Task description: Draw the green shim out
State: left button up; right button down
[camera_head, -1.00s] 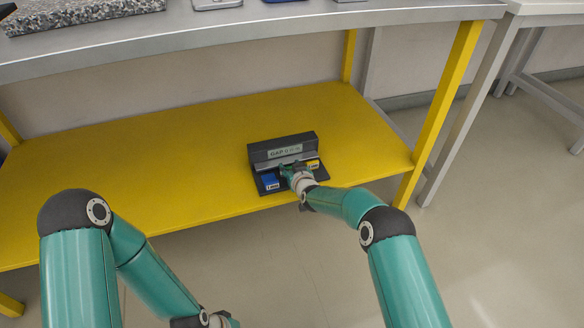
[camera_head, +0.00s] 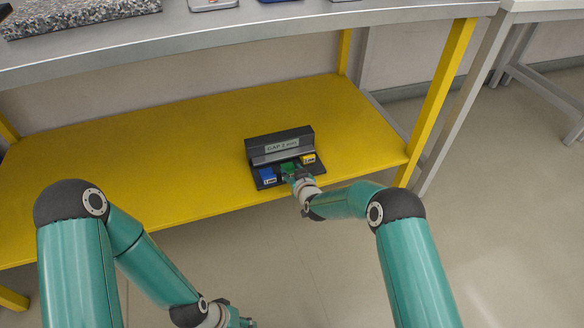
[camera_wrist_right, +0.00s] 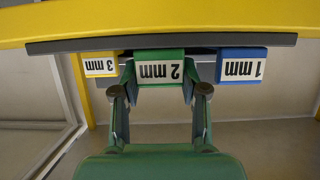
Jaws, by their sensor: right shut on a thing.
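The green shim (camera_wrist_right: 161,69), labelled 2 mm, is between the two fingers of my right gripper (camera_wrist_right: 160,88) in the right wrist view. The fingers are shut on its sides. In the head view the green shim (camera_head: 288,167) shows just beyond the right gripper (camera_head: 291,175), at the front of a dark holder (camera_head: 262,142) marked GAP 2 mm. I cannot tell how far the shim sits in the holder. My left gripper (camera_head: 240,322) is at the bottom edge, partly cut off.
A blue 1 mm shim (camera_head: 267,175) is left of the green one and a yellow 3 mm shim (camera_head: 308,159) is right of it. The holder stands near the front edge of the yellow shelf (camera_head: 150,170).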

jog(key=shift+d+f, duration=0.1)
jog(key=c, duration=1)
grip_release()
jog(key=shift+s, duration=0.1)
jog(key=o, duration=0.4)
jog(key=shift+o, duration=0.2)
jog(key=v, duration=1.2)
